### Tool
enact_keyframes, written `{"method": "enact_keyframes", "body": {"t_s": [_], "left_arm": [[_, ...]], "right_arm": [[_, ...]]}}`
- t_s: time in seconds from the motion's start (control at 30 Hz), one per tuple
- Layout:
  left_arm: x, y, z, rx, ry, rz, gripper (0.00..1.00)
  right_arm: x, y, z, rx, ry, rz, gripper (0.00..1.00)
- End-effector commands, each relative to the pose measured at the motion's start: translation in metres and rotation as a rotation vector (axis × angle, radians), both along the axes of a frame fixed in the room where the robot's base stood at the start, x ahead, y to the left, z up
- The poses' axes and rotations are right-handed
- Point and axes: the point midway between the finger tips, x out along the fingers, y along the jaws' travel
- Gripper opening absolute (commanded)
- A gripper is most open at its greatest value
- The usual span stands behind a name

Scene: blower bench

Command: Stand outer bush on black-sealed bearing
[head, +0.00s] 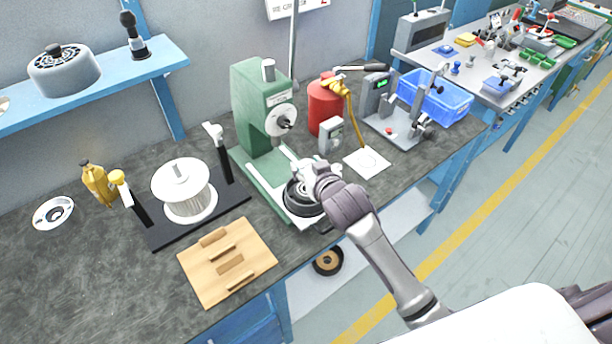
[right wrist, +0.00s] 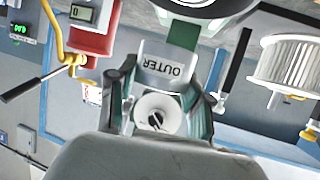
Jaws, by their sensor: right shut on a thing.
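My right gripper (head: 308,178) is over the bed of the green arbor press (head: 262,105). In the right wrist view it is shut on a pale grey block-like part marked OUTER (right wrist: 165,72), the outer bush, held between its fingers. A black round part with a light centre (head: 300,198) sits on the press bed just below the gripper; I cannot tell whether it is the black-sealed bearing. A dark-rimmed round part also shows at the top edge of the right wrist view (right wrist: 205,8). Whether the bush touches it is hidden. My left gripper is not in view.
A wooden tray (head: 228,262) lies in front of the white spool (head: 182,185) on its black stand. A red cylinder (head: 325,105), a white pad (head: 367,162) and a blue bin (head: 435,95) are to the right. The bench's left front is clear.

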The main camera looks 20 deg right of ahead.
Motion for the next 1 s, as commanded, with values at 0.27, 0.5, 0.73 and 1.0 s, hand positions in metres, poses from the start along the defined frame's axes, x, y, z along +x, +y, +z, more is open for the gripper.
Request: {"method": "enact_keyframes", "body": {"t_s": [0.27, 0.5, 0.73, 1.0], "left_arm": [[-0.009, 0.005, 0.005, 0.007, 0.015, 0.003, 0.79], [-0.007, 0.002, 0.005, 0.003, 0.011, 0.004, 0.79], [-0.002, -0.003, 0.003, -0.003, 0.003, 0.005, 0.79], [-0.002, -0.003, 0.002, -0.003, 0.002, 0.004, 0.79]], "right_arm": [[0.001, 0.003, -0.031, -0.001, 0.001, -0.001, 0.05], [0.001, 0.003, -0.041, 0.001, -0.004, 0.001, 0.05], [0.001, 0.003, -0.044, 0.000, -0.003, 0.000, 0.05], [0.001, 0.002, -0.051, -0.001, 0.000, -0.001, 0.60]]}}
